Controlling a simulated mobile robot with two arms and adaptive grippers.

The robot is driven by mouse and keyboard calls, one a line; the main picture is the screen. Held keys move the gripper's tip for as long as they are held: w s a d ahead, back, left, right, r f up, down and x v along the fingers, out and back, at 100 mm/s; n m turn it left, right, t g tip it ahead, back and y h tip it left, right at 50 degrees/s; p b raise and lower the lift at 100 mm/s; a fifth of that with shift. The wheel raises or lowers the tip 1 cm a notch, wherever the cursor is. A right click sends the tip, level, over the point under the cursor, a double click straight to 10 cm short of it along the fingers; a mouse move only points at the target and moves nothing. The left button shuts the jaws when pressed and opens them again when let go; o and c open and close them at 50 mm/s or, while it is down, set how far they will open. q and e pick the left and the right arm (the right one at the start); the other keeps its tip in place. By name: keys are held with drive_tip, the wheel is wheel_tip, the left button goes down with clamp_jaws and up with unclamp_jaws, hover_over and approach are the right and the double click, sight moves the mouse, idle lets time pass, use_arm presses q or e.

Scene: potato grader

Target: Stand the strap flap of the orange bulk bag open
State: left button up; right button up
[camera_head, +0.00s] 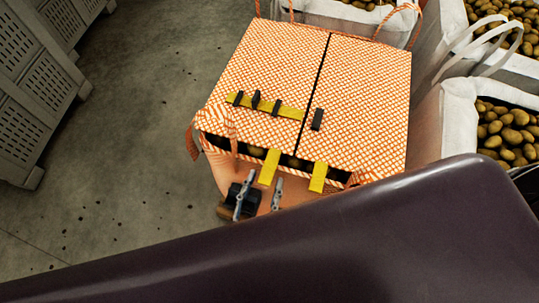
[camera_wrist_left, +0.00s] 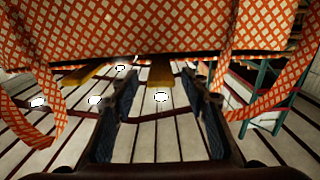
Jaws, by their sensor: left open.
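The orange bulk bag (camera_head: 360,100), in a white-and-orange lattice weave, stands with two flat top flaps lying side by side. The left flap (camera_head: 265,62) carries a yellow strap (camera_head: 290,111) with several black pieces; the right flap has one black piece (camera_head: 317,120). My left gripper (camera_head: 260,194) is open and empty in front of the bag, just below the left tab. In the left wrist view, its spread fingers (camera_wrist_left: 163,88) point toward the lattice cloth (camera_wrist_left: 150,28) and yellow tabs (camera_wrist_left: 160,70). My right gripper is out of view.
White bulk bags (camera_head: 455,105) with potatoes (camera_head: 507,130) stand close at the right and behind. Grey slatted crates (camera_head: 45,90) stand at the left. Bare floor (camera_head: 130,130) lies between crates and orange bag. Orange loops (camera_wrist_left: 270,105) hang either side of my left fingers.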

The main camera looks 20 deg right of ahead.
sight(275, 151)
use_arm(q)
drive_tip(key=x, duration=0.7)
drive_tip(key=shift+p, duration=0.35)
drive_tip(key=shift+c, duration=0.4)
clamp_jaws()
